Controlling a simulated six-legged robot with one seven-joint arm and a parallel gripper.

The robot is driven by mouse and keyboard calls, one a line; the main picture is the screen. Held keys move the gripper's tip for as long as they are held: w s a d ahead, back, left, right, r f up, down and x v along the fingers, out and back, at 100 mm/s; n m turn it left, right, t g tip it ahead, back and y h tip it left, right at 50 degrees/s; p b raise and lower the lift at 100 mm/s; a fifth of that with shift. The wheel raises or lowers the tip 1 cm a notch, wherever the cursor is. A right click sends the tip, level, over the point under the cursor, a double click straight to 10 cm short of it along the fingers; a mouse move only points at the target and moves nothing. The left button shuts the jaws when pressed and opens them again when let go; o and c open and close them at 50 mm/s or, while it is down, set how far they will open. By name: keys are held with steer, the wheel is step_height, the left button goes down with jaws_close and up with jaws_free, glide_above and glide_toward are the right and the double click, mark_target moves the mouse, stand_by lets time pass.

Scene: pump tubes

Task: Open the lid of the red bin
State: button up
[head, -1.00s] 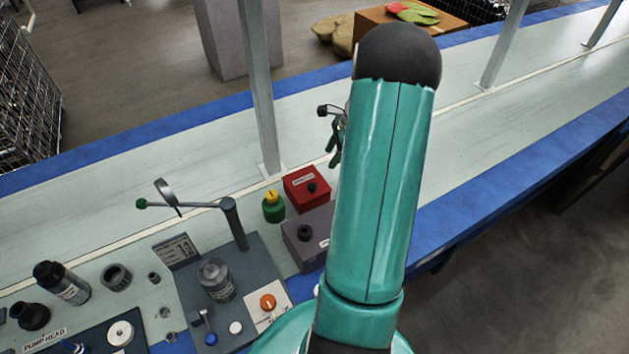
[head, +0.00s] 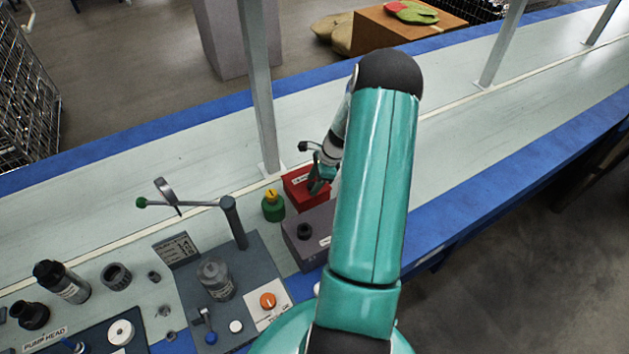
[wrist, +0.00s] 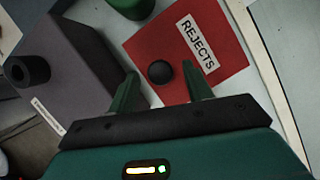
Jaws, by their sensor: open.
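The red bin (head: 296,183) stands on the bench behind the grey-purple bin, partly hidden by my gripper in the head view. In the wrist view its red lid (wrist: 190,45) carries a white "REJECTS" label and a round black knob (wrist: 160,72). The lid looks shut. My gripper (wrist: 162,85) is open, its two green fingers on either side of the knob in the picture, with nothing held. I cannot tell how far the fingertips are above the lid. In the head view my gripper (head: 318,182) is over the red bin's right part.
The grey-purple bin (head: 308,240) with a black knob stands directly in front. A green bottle with a yellow cap (head: 273,206) stands close at the left. A grey upright post (head: 258,90) rises behind.

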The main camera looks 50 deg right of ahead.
mark_target(306, 179)
jaws_close()
steer(key=shift+w+r, duration=0.15)
steer(key=shift+w+d+r+m+g+y, duration=0.2)
steer(key=shift+w+r+g, duration=0.3)
steer(key=shift+r+g, duration=0.3)
steer(key=shift+w+d+r+m+g+y, duration=0.1)
steer(key=shift+w+r+g+y, duration=0.1)
steer(key=shift+w+r+g, duration=0.4)
steer(key=shift+w+d+r+m+g+y, duration=0.3)
steer(key=shift+w+r+g, duration=0.4)
steer(key=shift+g, duration=0.35)
steer(key=shift+w+d+r+m+g+y, duration=0.15)
steer(key=shift+w+r+g+y, duration=0.25)
steer(key=shift+w+r+g, duration=0.5)
steer(key=shift+s+f+g, duration=0.15)
steer(key=shift+s+g, duration=0.05)
steer(key=shift+g, duration=0.05)
jaws_free()
